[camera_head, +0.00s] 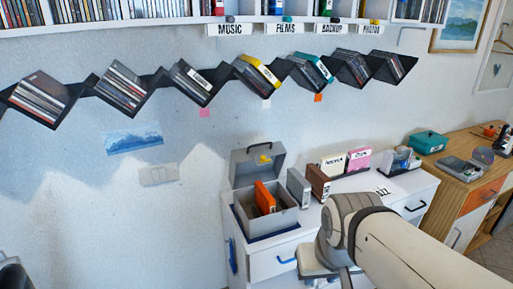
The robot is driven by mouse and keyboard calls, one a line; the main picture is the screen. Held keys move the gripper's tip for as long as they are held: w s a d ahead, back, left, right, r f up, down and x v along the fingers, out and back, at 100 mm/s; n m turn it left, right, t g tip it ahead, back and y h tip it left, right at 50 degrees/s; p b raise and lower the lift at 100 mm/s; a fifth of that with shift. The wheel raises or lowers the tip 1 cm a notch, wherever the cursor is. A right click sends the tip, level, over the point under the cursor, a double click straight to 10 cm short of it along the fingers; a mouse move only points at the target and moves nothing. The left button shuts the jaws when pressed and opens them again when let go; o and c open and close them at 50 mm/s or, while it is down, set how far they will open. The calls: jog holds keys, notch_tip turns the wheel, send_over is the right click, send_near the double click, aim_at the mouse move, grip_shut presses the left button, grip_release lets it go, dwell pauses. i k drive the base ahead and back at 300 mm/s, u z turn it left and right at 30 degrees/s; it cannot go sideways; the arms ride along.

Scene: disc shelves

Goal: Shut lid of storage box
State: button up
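A grey storage box (277,222) stands on the left part of the white cabinet. Its lid (243,173) is raised and open, leaning back near the wall, with a small yellow piece on its inner face. An orange case (264,197) stands inside the box and rises above its rim. Other dark contents beside it are hard to make out. My arm comes in from the lower right and bends down in front of the cabinet, to the right of the box. My gripper's fingers do not show, so I cannot tell what they hold.
Right of the box stand a grey case (299,188), a brown case (319,183) and white and pink holders (358,160). The white cabinet top (410,181) has a bare strip at right. A wooden desk (465,193) stands further right. Zigzag disc shelves (215,82) hang above.

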aim_at(245, 168)
jog(key=z, duration=0.05)
jog(key=k, duration=0.8)
jog(key=u, duration=0.75)
jog(key=i, duration=2.05)
jog(key=z, duration=0.85)
